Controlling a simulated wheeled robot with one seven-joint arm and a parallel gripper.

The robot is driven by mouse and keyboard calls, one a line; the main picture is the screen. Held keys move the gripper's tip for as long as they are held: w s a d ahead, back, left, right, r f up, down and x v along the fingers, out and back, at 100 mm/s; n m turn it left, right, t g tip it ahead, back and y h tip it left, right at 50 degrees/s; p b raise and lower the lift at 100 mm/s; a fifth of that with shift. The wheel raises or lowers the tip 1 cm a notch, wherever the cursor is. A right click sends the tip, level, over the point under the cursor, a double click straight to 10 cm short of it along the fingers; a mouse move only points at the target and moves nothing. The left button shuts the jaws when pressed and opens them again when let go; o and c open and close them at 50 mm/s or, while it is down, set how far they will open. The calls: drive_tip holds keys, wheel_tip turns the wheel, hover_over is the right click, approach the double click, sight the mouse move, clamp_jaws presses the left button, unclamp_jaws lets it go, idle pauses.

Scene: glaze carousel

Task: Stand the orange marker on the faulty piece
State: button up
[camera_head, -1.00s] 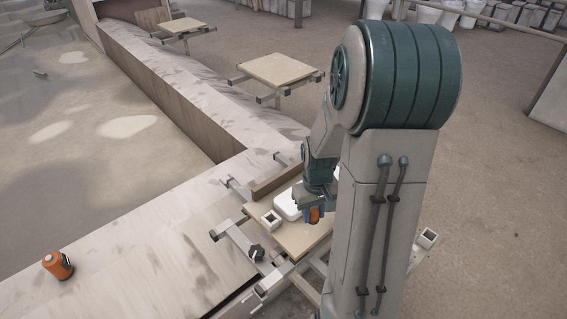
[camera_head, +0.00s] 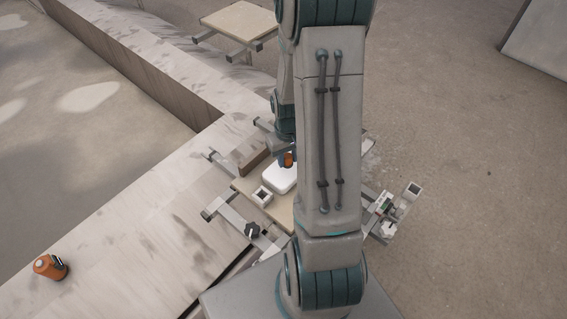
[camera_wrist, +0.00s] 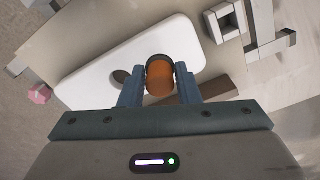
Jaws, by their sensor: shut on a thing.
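My gripper (camera_wrist: 160,72) is shut on the orange marker (camera_wrist: 159,80), a short cylinder held between the two blue-grey fingers. In the wrist view a white slab-like piece (camera_wrist: 90,88) with rounded corners lies under it. A dark round spot (camera_wrist: 121,77) shows on the piece just left of the marker. In the head view the white piece (camera_head: 281,179) lies on a beige board (camera_head: 283,218), and my gripper (camera_head: 287,157) with the marker is over its far end. I cannot tell whether the marker touches the piece.
A small square tube (camera_head: 262,195) stands beside the piece. A wooden block (camera_head: 252,156) and metal bars with a black knob (camera_head: 252,230) flank the board. Another orange item (camera_head: 50,267) rests on the ledge at left. Another board (camera_head: 238,20) is behind. A pink object (camera_wrist: 40,93) shows in the wrist view.

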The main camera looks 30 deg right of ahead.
sight(283, 171)
drive_tip(key=shift+w+a+f, duration=0.25)
drive_tip(key=shift+w+f, duration=0.4)
drive_tip(key=shift+w, duration=0.25)
drive_tip(key=shift+f, duration=1.85)
drive_tip(key=shift+b, duration=0.3)
drive_tip(key=shift+f, duration=0.25)
drive_tip(key=o, duration=0.9)
drive_tip(key=shift+o, duration=0.2)
drive_tip(key=shift+r, duration=0.1)
